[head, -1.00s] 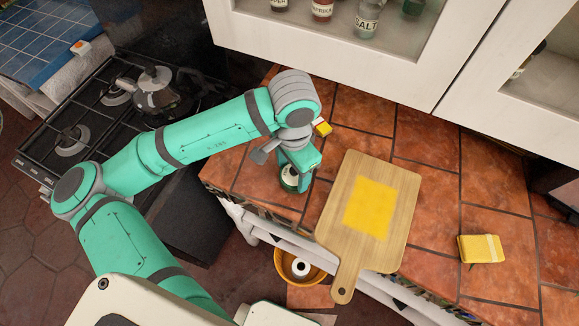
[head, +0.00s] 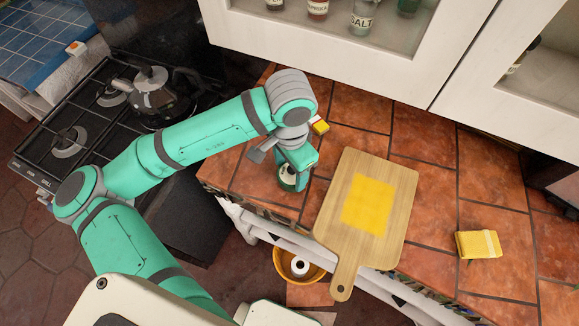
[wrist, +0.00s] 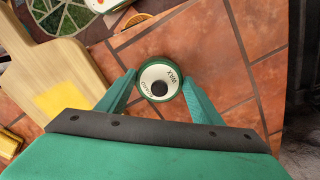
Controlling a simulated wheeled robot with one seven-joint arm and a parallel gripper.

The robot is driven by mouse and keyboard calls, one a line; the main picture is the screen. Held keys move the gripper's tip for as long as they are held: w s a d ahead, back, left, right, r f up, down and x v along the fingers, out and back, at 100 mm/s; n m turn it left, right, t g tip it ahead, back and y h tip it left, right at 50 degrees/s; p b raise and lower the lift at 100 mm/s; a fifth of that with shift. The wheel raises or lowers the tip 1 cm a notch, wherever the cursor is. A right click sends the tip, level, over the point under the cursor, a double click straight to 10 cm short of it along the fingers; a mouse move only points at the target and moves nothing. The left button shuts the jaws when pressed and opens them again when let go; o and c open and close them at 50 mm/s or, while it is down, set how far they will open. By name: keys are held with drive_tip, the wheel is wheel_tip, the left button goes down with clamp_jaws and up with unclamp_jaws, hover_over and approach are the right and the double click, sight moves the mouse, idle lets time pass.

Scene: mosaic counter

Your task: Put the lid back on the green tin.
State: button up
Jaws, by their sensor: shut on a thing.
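My gripper (wrist: 160,88) points down over the tiled counter, with a finger on each side of a round lid (wrist: 172,76). The lid has a white top, a green rim, a black round spot and lettering that seems to read WAX. The fingers touch its rim. In the head view, a green and white round piece (head: 287,178) shows under my gripper (head: 291,170), near the counter's front left edge. I cannot tell in either view whether this is only the lid or also the tin, nor whether it touches the counter.
A wooden board (head: 400,190) with a yellow patch lies to the right, its handle over the front edge. A yellow packet (head: 478,244) lies farther right, and a small yellow thing (head: 320,126) lies behind my gripper. An orange bowl (head: 288,272) stands below.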

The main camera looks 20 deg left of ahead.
drive_tip(key=shift+w, duration=0.1)
drive_tip(key=shift+s+d, duration=0.2)
drive_tip(key=shift+d, duration=0.05)
idle(0.4)
drive_tip(key=o, duration=1.6)
drive_tip(key=shift+a, duration=0.1)
drive_tip(key=shift+c, duration=0.2)
drive_tip(key=shift+r, duration=0.1)
drive_tip(key=shift+r, duration=3.4)
